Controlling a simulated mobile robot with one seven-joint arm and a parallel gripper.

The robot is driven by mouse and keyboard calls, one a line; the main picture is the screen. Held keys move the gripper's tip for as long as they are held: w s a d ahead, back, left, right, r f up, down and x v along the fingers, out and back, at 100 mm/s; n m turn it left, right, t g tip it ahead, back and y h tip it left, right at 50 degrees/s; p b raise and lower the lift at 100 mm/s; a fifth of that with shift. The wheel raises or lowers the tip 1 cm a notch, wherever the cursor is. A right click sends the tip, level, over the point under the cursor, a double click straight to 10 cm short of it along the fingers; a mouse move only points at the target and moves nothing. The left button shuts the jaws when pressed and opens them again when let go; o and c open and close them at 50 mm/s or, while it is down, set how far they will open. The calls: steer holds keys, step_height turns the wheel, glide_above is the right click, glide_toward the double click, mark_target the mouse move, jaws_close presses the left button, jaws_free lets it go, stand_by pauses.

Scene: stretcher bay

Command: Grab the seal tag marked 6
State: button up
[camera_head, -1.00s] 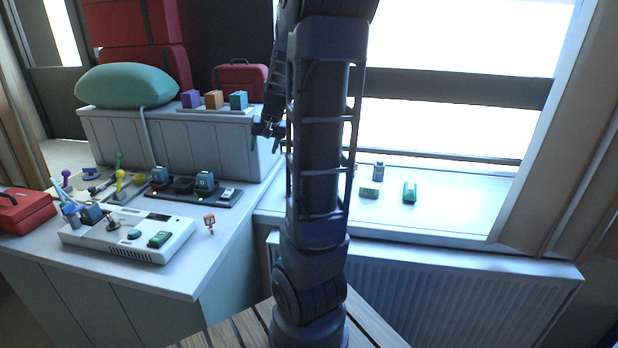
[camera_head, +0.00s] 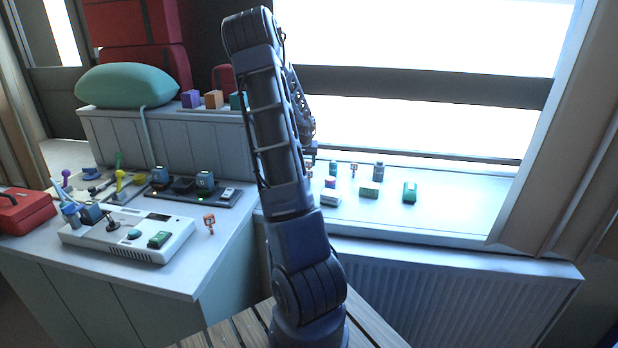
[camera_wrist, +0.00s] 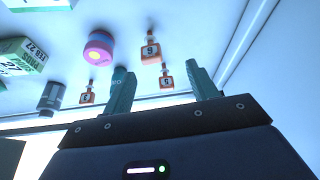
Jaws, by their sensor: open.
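In the wrist view, three orange seal tags stand on the pale sill. The upper one (camera_wrist: 150,50) appears to read 6. A second tag (camera_wrist: 166,78) lies between the finger lines in the picture, its digit small and hard to read. A third tag (camera_wrist: 87,95), seemingly marked 3, is left of my fingers. My gripper (camera_wrist: 157,70) is open and empty, its two teal fingers pointing toward the sill. In the head view, two tags show on the sill, one (camera_head: 354,170) clear and one (camera_head: 309,172) partly hidden by my arm.
A purple-and-pink round item (camera_wrist: 98,46), green-and-white cartons (camera_wrist: 22,54) and a grey bottle (camera_wrist: 50,97) stand near the tags. Another orange tag (camera_head: 209,222) stands on the left counter. A green item (camera_head: 410,192) sits further right; the sill's right end is clear.

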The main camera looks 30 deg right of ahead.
steer(key=x, duration=0.6)
steer(key=shift+d, duration=0.45)
steer(key=f, duration=0.2)
steer(key=d+f, duration=0.1)
steer(key=f, duration=0.1)
steer(key=shift+w+d+f, duration=0.1)
steer(key=shift+w+d, duration=0.05)
steer(key=shift+d, duration=0.05)
steer(key=shift+w+d+f, duration=0.1)
steer(key=shift+w+f, duration=0.1)
steer(key=shift+f, duration=0.25)
steer(key=shift+c, duration=0.2)
steer(key=c, duration=1)
